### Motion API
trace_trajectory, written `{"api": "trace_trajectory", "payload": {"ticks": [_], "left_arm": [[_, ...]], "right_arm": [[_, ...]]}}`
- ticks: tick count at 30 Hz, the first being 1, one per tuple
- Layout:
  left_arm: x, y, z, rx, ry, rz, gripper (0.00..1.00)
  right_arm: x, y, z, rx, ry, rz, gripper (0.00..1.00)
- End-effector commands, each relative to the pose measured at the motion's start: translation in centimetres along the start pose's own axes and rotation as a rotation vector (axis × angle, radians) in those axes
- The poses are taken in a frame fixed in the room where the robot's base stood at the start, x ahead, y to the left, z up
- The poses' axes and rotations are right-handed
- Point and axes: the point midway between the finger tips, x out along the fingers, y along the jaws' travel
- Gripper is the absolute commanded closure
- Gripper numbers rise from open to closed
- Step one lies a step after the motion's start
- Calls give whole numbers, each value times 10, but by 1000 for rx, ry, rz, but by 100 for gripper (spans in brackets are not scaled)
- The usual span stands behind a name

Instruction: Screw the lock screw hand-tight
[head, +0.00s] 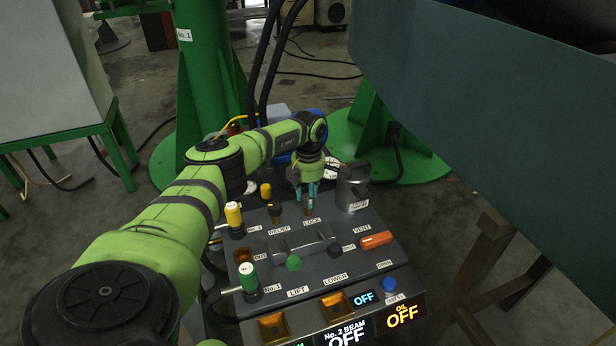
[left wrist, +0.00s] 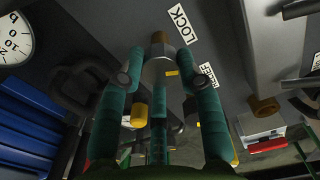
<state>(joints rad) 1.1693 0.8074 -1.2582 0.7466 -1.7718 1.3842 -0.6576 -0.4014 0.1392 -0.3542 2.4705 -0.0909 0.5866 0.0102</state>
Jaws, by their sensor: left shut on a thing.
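My left gripper (head: 308,197) points down at the far part of the dark control panel, just behind the LOCK label (head: 312,221). In the left wrist view its teal fingers (left wrist: 158,85) close around the lock screw (left wrist: 159,68), a grey head with a brass-coloured end. The LOCK label (left wrist: 182,25) lies beside it. In the head view the fingers hide most of the screw. How far the screw is seated cannot be seen. My right gripper is not in view.
The panel carries a yellow-topped valve (head: 234,216), a green-topped one (head: 247,276), a central handle (head: 303,240), an orange lever (head: 376,240) and a grey block (head: 353,188) right of the gripper. A large dark green beam (head: 500,120) hangs at the right.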

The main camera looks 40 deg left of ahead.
Motion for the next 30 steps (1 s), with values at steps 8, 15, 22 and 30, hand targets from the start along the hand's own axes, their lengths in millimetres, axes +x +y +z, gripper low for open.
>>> {"api": "trace_trajectory", "payload": {"ticks": [8, 15, 22, 30], "left_arm": [[-3, 1, 5, 105, -15, 8, 97], [-3, 1, 5, 133, -15, 8, 97], [-3, 0, 6, 135, -16, 7, 97], [-2, 0, 5, 133, -12, 4, 41]], "right_arm": [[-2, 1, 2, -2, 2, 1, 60], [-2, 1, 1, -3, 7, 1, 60], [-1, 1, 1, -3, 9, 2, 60], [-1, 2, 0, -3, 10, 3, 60]]}}
